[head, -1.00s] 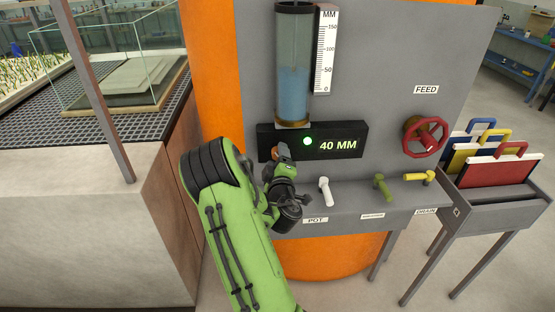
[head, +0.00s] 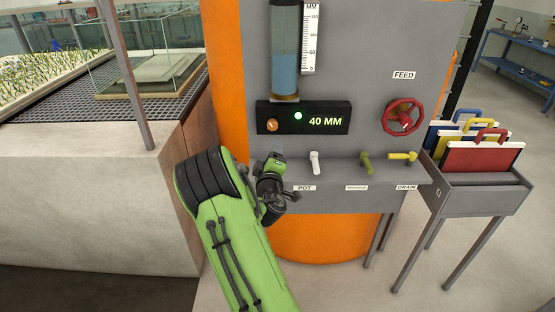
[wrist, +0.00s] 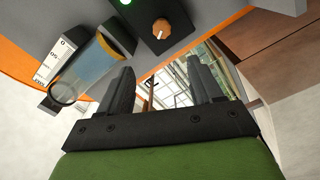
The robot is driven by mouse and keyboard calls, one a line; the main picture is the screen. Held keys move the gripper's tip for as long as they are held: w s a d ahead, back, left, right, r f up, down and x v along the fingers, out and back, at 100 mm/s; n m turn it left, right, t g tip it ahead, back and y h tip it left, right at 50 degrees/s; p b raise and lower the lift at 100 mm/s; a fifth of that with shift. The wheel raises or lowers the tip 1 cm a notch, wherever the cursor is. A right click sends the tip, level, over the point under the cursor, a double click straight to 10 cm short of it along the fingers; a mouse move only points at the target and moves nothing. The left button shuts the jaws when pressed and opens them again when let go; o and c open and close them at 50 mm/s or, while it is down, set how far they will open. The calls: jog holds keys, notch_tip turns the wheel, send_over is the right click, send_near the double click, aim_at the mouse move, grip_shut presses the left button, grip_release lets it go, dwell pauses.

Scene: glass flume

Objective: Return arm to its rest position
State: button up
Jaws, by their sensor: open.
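My green arm (head: 235,245) is folded low in front of the control panel (head: 360,60). My gripper (head: 272,160) is at the panel's left side, below the orange knob (head: 272,125) and left of the white lever. In the wrist view my gripper (wrist: 160,90) has its two dark fingers apart with nothing between them. The orange knob (wrist: 163,28) shows there beyond the fingers, apart from them. The display (head: 305,117) reads 40 MM with a green light lit.
A white lever (head: 315,162), a green lever (head: 367,163) and a yellow lever (head: 402,156) line the ledge. A red wheel (head: 403,117) sits under FEED. A rack (head: 480,195) of coloured boards stands right. A stone-like block (head: 80,200) stands left.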

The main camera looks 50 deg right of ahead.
jog(key=shift+w+d+f, duration=0.1)
jog(key=shift+w+f, duration=0.05)
jog(key=shift+w, duration=0.05)
dwell(0.3)
